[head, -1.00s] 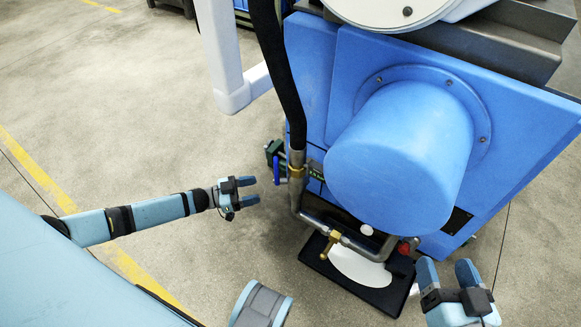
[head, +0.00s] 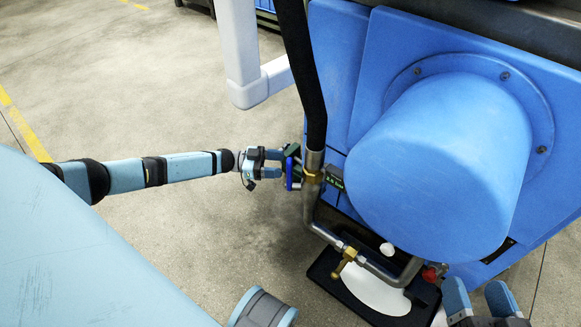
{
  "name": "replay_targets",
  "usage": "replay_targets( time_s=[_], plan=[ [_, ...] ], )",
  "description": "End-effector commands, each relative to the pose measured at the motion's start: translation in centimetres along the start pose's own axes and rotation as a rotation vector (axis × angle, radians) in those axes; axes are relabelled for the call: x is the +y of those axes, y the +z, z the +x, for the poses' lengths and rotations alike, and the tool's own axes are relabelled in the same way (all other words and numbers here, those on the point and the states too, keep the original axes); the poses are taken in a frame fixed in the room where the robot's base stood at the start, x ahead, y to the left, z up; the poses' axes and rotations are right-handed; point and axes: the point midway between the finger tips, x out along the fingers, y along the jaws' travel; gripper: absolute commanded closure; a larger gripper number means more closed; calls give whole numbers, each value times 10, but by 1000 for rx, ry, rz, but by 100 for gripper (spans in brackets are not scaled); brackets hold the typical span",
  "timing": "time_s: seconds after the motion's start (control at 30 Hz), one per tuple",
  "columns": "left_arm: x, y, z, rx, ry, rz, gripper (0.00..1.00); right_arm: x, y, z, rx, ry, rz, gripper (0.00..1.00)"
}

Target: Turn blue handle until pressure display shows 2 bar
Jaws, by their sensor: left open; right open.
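The blue handle (head: 289,172) is a narrow upright lever on the valve beside the metal pipe, at the machine's lower left. My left gripper (head: 277,163) is open, its fingers pointing right, with the fingertips close to the handle. I cannot tell whether they touch it or on which sides of it they lie. The pressure display (head: 334,179) is a small dark panel with green digits, just right of the pipe; the digits are too small to read. My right gripper (head: 480,301) is open and empty at the lower right, partly cut off by the frame.
A black hose (head: 303,75) runs down into the metal pipe (head: 309,205). A brass tap (head: 345,261) and a red knob (head: 431,275) sit lower on the piping, above a black tray (head: 325,282). The large blue housing (head: 440,165) fills the right. Floor at left is clear.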

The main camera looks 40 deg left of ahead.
Motion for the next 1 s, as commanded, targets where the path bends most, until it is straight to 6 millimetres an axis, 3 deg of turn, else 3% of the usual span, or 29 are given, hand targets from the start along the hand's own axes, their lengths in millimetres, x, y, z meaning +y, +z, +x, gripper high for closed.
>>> replay_targets(
  time_s=[0.23, 0.63, 0.67, 0.9, 1.0],
  plan=[
    [0, 1, 37, 1, 1, 0, 38, 4, 9, 2, -18, -3, -19, 31],
    [0, 0, 45, -1, -1, 0, 38, 4, 6, 2, -12, -3, -30, 31],
    [0, 0, 45, -1, -1, 0, 41, 4, 6, 2, -11, -3, -30, 31],
    [0, 0, 45, -1, -1, 0, 96, 4, 6, 2, -12, -4, -30, 31],
    [0, 0, 44, -1, -1, 1, 100, 4, 6, 2, -12, -4, -30, 31]
  ],
)
